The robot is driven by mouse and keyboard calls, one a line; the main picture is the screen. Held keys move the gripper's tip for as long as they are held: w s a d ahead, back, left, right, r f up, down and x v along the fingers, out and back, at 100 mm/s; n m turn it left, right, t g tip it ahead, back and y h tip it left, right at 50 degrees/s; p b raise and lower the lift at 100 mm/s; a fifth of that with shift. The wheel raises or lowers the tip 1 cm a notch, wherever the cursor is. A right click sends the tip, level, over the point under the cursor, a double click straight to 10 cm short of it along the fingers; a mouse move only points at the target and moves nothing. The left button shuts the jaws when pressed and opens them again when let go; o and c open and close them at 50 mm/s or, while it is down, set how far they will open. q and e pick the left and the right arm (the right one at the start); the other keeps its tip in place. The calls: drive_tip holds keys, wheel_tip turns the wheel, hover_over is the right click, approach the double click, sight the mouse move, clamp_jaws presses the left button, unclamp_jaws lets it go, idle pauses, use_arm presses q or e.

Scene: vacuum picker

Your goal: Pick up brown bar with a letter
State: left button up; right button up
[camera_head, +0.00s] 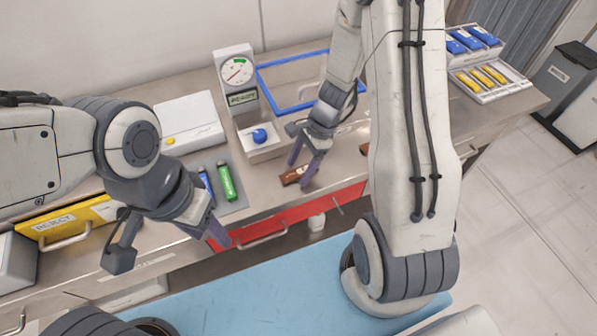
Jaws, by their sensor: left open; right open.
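A brown bar (292,176) with a pale mark lies on the steel worktop near its front edge. My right gripper (304,173) is open and pointed down over the bar, with its fingers close around or beside it; I cannot tell whether they touch it. Another small brown piece (364,149) shows further right, mostly hidden behind my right arm. My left gripper (170,252) is open and empty, in front of the worktop edge at the left.
A green stick (226,182) and a blue one (206,184) lie on a grey mat. A dial gauge (236,72), a blue frame (270,85) and a blue knob (260,136) stand behind. A yellow reject drawer (65,222) and red drawer (290,217) are below.

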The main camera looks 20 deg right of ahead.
drive_tip(key=shift+f, duration=0.2)
clamp_jaws()
drive_tip(key=shift+r, duration=0.1)
